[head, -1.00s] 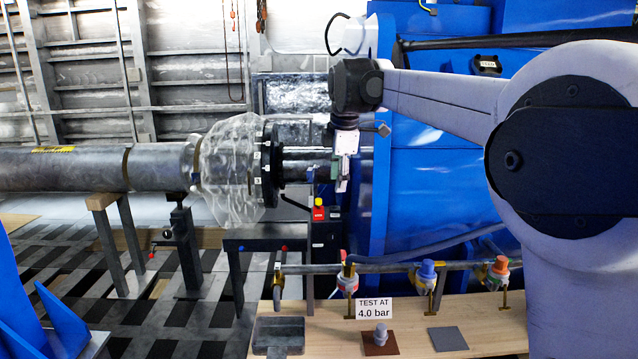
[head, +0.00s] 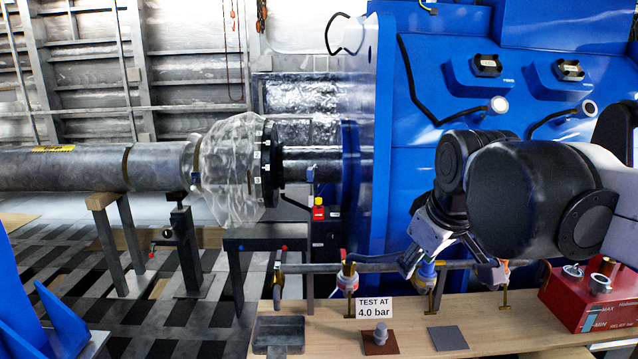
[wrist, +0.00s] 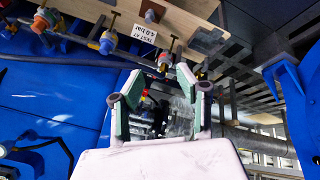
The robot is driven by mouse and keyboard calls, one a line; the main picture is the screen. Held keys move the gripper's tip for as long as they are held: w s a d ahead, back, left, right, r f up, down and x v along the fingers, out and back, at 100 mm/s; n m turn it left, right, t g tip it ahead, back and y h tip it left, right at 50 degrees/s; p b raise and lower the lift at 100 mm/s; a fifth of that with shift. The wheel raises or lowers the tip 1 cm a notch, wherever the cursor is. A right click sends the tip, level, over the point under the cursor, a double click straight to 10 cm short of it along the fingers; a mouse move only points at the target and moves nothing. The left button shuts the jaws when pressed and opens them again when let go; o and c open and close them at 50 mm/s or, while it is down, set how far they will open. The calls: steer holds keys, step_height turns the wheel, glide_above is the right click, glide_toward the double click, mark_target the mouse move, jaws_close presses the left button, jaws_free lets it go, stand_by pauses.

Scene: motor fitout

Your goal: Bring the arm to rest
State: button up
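My gripper (head: 447,266) hangs at the right of centre in the head view, in front of the blue housing and above the wooden bench. Its fingers are spread apart. In the wrist view my gripper (wrist: 158,84) shows two green-lined fingers standing apart with nothing between them. The arm is folded at the right, and its dark joints cover part of the blue housing. In the head view my gripper overlaps the blue-capped valve (head: 428,270) and partly hides the valve to its right; I cannot tell the gap between them.
The wooden bench (head: 535,310) carries a "TEST AT 4.0 bar" sign (head: 374,308), a grey plug on a brown pad (head: 380,335), a grey pad (head: 448,338), a dark tray (head: 278,335) and a red box (head: 590,300). A shaft (head: 70,170) with a plastic-wrapped flange (head: 232,165) lies left.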

steer(key=s+d+f+m+t, duration=0.1)
steer(key=s+d+f+m, duration=0.2)
steer(key=s+f+m, duration=0.3)
steer(key=s+f, duration=0.5)
steer(key=s, duration=0.2)
steer(key=shift+f+m, duration=0.2)
steer(key=shift+m, duration=0.1)
steer(key=shift+s, duration=0.1)
steer(key=shift+c, duration=0.4)
